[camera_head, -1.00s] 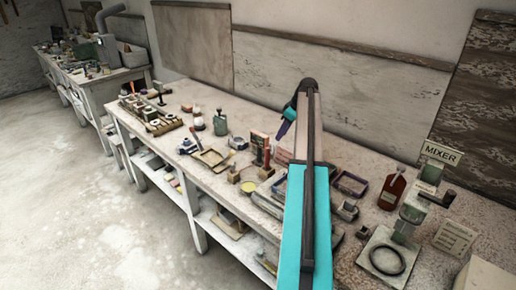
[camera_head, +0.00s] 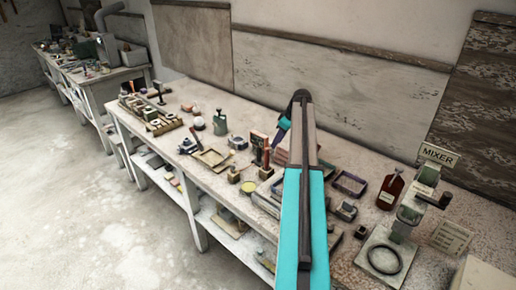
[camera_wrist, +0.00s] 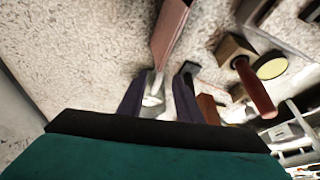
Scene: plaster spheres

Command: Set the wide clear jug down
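In the wrist view, my gripper (camera_wrist: 165,88) has two dark fingers reaching over the speckled table top (camera_wrist: 90,50). A clear, glassy piece shows between them, against the left finger; I take it to be the wide clear jug (camera_wrist: 153,92). Its outline is faint, and most of it is hidden or see-through. Whether its base touches the table cannot be told.
A pinkish upright slab (camera_wrist: 168,30) stands close ahead of the fingers. A wooden block with a red handle (camera_wrist: 255,88) and a yellow disc (camera_wrist: 272,67) lie to the right. The long bench holds a brown bottle (camera_head: 389,191) and a shallow box (camera_head: 350,184). Bare table shows left of the fingers.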

